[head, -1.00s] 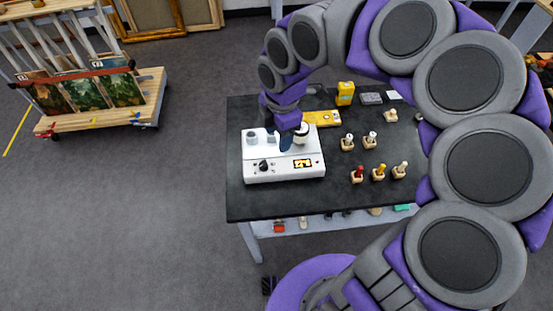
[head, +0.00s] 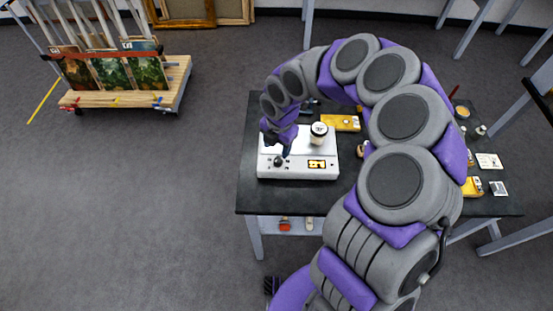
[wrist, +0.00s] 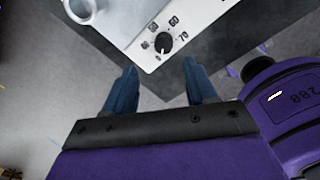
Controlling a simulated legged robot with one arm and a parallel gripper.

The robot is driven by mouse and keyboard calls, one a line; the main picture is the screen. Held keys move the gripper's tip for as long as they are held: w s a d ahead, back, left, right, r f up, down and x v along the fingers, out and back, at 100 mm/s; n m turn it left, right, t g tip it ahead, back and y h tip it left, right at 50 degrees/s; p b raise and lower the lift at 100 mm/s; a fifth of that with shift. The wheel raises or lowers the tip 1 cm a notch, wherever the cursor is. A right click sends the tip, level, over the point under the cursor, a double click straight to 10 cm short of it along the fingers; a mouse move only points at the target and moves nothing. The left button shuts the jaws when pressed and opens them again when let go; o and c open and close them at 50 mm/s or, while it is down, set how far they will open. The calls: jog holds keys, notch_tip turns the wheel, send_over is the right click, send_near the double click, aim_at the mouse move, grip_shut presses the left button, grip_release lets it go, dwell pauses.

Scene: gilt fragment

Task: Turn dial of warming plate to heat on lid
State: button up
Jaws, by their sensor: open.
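The warming plate (head: 325,176) is a white box on the dark table, with a lit yellow display (head: 317,164) on its front panel. Its black dial (head: 278,162) is left of the display. In the wrist view the dial (wrist: 164,42) sits among printed numbers, including 50, 60 and 70; its exact setting is hard to read. My gripper (wrist: 160,78) is open, its blue fingers apart and empty, with the dial beyond and between them. In the head view my gripper (head: 284,151) is just above the dial. I cannot identify the lid.
A yellow item (head: 341,122) lies behind the plate. My arm covers much of the table's middle. Cards (head: 489,160) and small yellow things lie at the right end. A wooden cart (head: 130,94) with paintings stands apart at left; the floor between is clear.

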aim_at(277, 160)
jog(key=f, duration=0.4)
jog(key=d+f+b, duration=0.1)
jog(key=f, duration=0.1)
jog(key=shift+w+f, duration=0.1)
jog(key=shift+f, duration=0.6)
jog(key=shift+a, duration=0.55)
jog(key=shift+d, duration=0.4)
jog(key=c, duration=0.6)
jog(key=shift+a, duration=0.1)
grip_shut()
